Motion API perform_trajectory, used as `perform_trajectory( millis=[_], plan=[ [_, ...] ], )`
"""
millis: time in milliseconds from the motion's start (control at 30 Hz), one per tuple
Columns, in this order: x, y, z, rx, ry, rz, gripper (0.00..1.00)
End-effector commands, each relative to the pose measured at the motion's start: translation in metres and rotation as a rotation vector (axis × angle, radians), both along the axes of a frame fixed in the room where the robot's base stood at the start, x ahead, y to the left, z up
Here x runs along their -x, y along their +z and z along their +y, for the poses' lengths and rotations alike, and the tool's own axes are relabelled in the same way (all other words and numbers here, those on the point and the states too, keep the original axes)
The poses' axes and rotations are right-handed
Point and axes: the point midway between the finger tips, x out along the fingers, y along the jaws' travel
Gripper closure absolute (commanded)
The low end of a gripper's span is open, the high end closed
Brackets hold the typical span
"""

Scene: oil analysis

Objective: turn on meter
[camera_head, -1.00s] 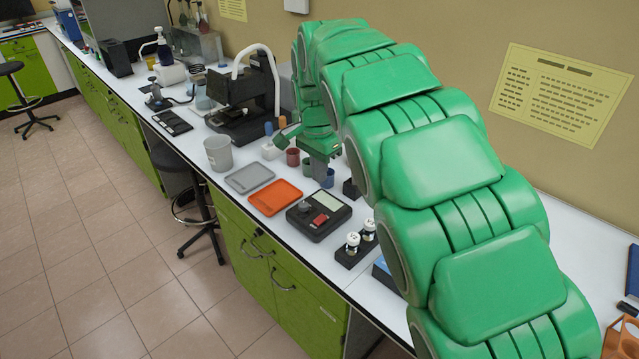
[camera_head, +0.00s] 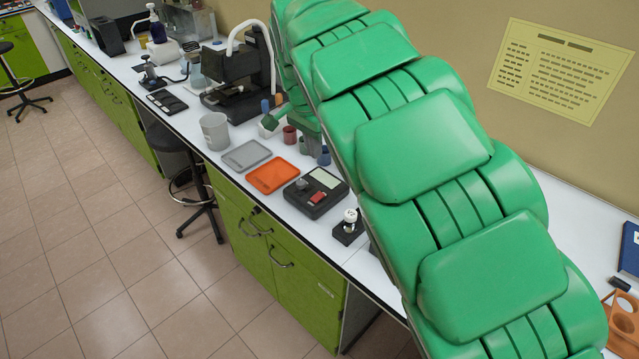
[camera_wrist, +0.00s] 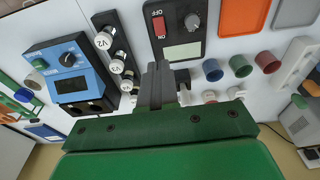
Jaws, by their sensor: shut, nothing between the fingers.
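A black meter (camera_head: 315,192) with a red switch, a grey knob and a pale screen lies on the white bench. In the wrist view the black meter (camera_wrist: 181,48) is at the top centre, with its red switch (camera_wrist: 158,25) beside an OFF label and the knob (camera_wrist: 192,21) to the right. My gripper (camera_wrist: 159,68) is shut and empty. Its dark fingertips overlap the lower edge of the meter in the picture, below the screen and apart from the switch; I cannot tell their height. In the head view my arm hides the fingers.
White-capped vials (camera_wrist: 103,41) stand in a black rack left of the meter, near a blue device (camera_wrist: 72,70). Small coloured cups (camera_wrist: 241,66) sit right of the fingers. An orange tray (camera_head: 273,175) and grey tray (camera_head: 246,155) lie beyond the meter.

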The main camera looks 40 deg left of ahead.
Motion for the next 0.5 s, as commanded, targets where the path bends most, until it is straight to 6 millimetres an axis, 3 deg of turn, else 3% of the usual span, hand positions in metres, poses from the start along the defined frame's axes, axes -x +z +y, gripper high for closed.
perform_trajectory(
  millis=[333, 500],
  plan=[
    [0.0, -0.001, 0.0, -0.001, 0.0, -0.001, 1.0],
    [-0.002, -0.015, 0.0, 0.0, 0.0, -0.001, 1.0]
  ],
)
